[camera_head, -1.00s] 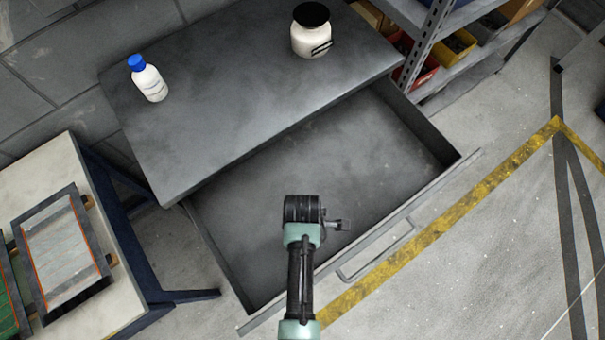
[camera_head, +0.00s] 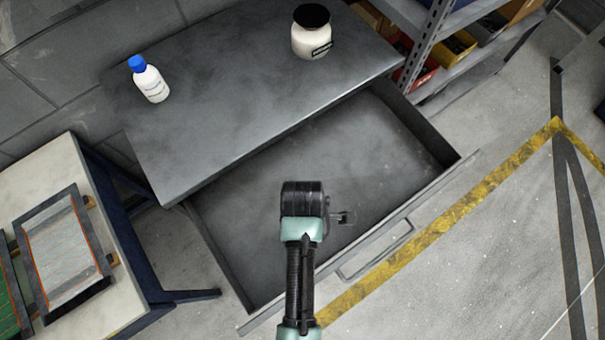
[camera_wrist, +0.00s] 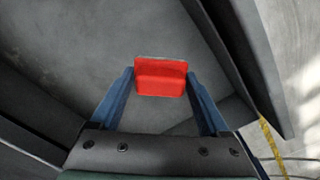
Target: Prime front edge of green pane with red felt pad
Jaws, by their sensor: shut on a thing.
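The red felt pad (camera_wrist: 160,80) is between the two blue fingers of my gripper (camera_wrist: 161,84) in the wrist view. The fingers are shut on it, and it is over the grey drawer floor; its height above the floor is hard to tell. In the head view my gripper (camera_head: 342,217) is over the open drawer (camera_head: 350,150), and its fingers and the pad are mostly hidden by my wrist. The green pane (camera_head: 8,305) lies on the pale table at the far left, cut off by the picture's edge. My gripper is well to the right of it.
A second, clear pane (camera_head: 65,250) in a dark frame lies beside it on the table (camera_head: 130,290). A blue-capped bottle (camera_head: 150,82) and a black-lidded jar (camera_head: 312,35) stand on the cabinet top (camera_head: 240,90). Shelves with bins are at the upper right.

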